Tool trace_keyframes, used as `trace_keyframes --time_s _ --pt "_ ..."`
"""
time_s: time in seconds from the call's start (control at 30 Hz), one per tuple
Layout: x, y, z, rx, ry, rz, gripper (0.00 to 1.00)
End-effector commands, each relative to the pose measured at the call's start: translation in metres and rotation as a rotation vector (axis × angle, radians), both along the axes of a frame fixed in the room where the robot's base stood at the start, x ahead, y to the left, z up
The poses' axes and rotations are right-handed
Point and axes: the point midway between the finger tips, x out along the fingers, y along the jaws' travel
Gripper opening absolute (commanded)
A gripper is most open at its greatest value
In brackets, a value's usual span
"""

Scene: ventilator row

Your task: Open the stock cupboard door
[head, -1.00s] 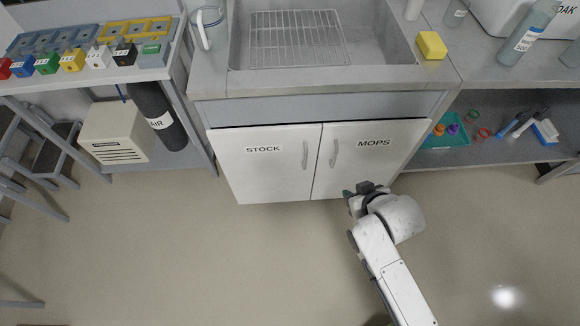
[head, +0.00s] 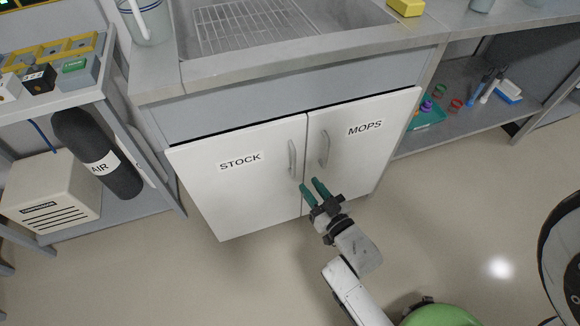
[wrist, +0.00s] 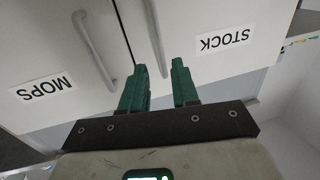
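The white stock cupboard door (head: 235,180) is shut, with a "STOCK" label and a grey vertical handle (head: 292,158) near its right edge. The mops door (head: 362,140) beside it is also shut and has its own handle (head: 324,148). My gripper (head: 310,187) is open and empty, its green fingers just below the two handles, near the seam between the doors. In the wrist view, the picture is turned over; my open fingers (wrist: 160,80) point towards the doors, and the stock handle (wrist: 155,38) lies ahead between their lines, apart from them.
A sink with a wire rack (head: 240,25) is above the cupboard. A bench with an AIR cylinder (head: 98,155) and a beige box (head: 45,192) stands at the left. An open shelf with a teal tray (head: 428,116) is at the right. The floor before the doors is clear.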

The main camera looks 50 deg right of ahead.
Motion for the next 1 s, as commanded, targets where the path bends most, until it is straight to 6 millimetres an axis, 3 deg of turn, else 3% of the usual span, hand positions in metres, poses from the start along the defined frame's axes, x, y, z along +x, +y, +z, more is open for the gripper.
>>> trace_keyframes --time_s 0.3,0.5,0.97,1.0 --pt "0.053 -0.024 0.0 -0.002 -0.002 -0.002 0.3" --pt "0.078 -0.034 0.0 -0.002 -0.001 -0.001 0.3" --pt "0.088 -0.038 0.001 -0.001 0.001 -0.001 0.3" --pt "0.088 -0.037 0.001 -0.001 0.001 -0.001 0.26"
